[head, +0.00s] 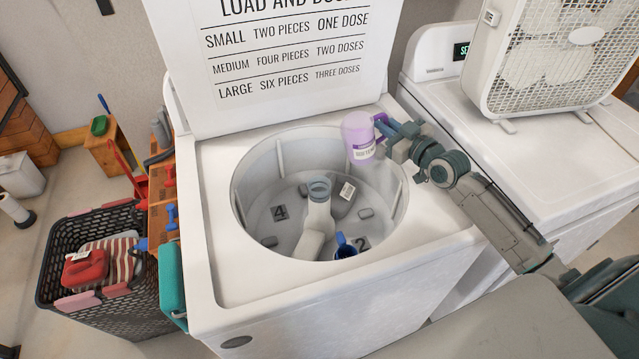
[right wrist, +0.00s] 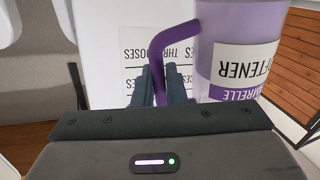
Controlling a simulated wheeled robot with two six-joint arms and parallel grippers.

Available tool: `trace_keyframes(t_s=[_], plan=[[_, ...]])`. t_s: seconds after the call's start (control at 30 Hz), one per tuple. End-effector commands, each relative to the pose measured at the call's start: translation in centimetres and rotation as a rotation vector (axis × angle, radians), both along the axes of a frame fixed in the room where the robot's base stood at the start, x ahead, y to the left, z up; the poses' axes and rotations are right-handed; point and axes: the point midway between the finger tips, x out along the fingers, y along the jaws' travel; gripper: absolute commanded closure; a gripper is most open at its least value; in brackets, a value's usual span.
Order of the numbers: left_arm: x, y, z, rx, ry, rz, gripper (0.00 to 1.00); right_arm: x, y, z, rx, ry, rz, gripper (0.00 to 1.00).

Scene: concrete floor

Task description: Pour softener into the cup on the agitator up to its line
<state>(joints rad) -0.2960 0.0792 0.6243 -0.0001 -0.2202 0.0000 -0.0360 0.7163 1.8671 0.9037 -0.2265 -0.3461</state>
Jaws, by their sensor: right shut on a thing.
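The softener jug (head: 361,137) is pale purple with a dark purple handle and a white label. My right gripper (head: 387,131) is shut on its handle and holds it above the back right rim of the washer tub. In the right wrist view the jug (right wrist: 238,45) stands right of my fingers (right wrist: 160,84), which grip the handle. The agitator (head: 317,222) rises from the middle of the tub, with a grey-blue round cup (head: 318,187) on top. The jug is apart from the cup, up and to its right. The cup's line cannot be made out. My left gripper is not in view.
The open washer lid (head: 280,100) with a load chart stands behind the tub. A blue cup-like thing (head: 345,248) and number tags lie in the tub. A dryer with a white fan (head: 550,55) stands right; a laundry basket (head: 75,240) and wooden crates stand left.

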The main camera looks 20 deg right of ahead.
Motion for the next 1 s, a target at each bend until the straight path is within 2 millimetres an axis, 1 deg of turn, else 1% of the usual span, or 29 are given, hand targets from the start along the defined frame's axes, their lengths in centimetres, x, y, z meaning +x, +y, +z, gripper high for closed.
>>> trace_keyframes(t_s=[0.03, 0.3, 0.9, 1.0], plan=[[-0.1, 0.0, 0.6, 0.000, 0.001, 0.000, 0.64, 0.0, 0.3, 0.4, -0.020, -0.004, 0.001, 1.00], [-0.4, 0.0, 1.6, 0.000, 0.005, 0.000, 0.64, 0.0, 1.4, 0.4, -0.154, -0.011, 0.000, 1.00], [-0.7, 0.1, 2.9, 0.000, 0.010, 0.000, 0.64, -0.2, 4.8, -1.2, -0.454, -0.024, -0.001, 1.00], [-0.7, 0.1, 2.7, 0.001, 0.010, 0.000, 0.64, -0.2, 5.0, -1.6, -0.498, -0.026, 0.000, 1.00]])
